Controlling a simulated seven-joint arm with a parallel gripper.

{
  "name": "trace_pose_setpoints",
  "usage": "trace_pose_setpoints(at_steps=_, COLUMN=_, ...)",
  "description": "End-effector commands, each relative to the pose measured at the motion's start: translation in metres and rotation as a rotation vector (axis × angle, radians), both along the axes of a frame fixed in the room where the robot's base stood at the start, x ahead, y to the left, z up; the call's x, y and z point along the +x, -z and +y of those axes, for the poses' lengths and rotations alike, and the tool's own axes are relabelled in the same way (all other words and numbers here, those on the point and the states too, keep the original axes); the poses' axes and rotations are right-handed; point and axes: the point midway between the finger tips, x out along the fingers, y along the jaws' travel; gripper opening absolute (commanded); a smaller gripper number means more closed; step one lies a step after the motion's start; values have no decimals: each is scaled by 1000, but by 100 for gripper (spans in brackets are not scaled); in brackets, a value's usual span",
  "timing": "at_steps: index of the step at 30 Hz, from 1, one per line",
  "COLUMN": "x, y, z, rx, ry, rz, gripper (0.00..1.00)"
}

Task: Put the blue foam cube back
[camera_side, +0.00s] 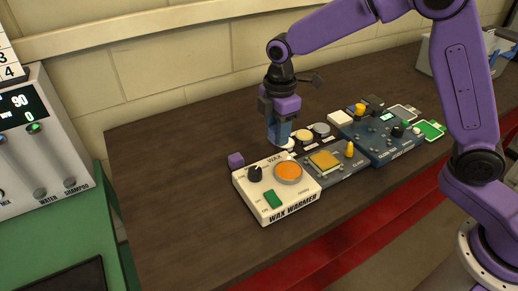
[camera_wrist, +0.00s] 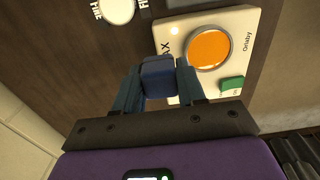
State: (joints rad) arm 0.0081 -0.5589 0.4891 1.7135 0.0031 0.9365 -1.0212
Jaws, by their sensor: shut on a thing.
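The blue foam cube (camera_wrist: 158,78) is dark blue and sits between the two blue fingers of my gripper (camera_wrist: 159,70) in the wrist view. My gripper is shut on it. In the side view, my gripper (camera_side: 280,135) points down just behind the wax warmer (camera_side: 300,199), and the cube can hardly be told from the fingers. In the wrist view, the cube overlaps the edge of the cream wax warmer (camera_wrist: 237,60). I cannot tell how high the cube is above the table.
A purple cube (camera_side: 236,160) lies left of the wax warmer. Round labelled discs (camera_side: 321,129) stand right of my gripper. A grey unit with a yellow pad (camera_side: 325,160) and a blue control box (camera_side: 382,142) adjoin the warmer. The dark table (camera_side: 165,165) is clear at left.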

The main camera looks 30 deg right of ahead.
Motion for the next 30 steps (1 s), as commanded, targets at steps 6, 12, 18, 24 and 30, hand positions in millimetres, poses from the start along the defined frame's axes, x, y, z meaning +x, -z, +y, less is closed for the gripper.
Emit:
trace_pose_setpoints(at_steps=6, x=26, y=32, z=12, rx=-2, ry=0, rz=3, gripper=11)
trace_pose_setpoints(at_steps=12, x=42, y=52, z=19, rx=-1, ry=-1, rz=1, gripper=11)
trace_pose_setpoints(at_steps=18, x=47, y=59, z=21, rx=-1, ry=-1, rz=1, gripper=11)
trace_pose_setpoints(at_steps=24, x=50, y=82, z=22, rx=-2, ry=-1, rz=4, gripper=11)
trace_pose_setpoints(at_steps=30, x=50, y=93, z=22, rx=0, ry=0, rz=0, gripper=11)
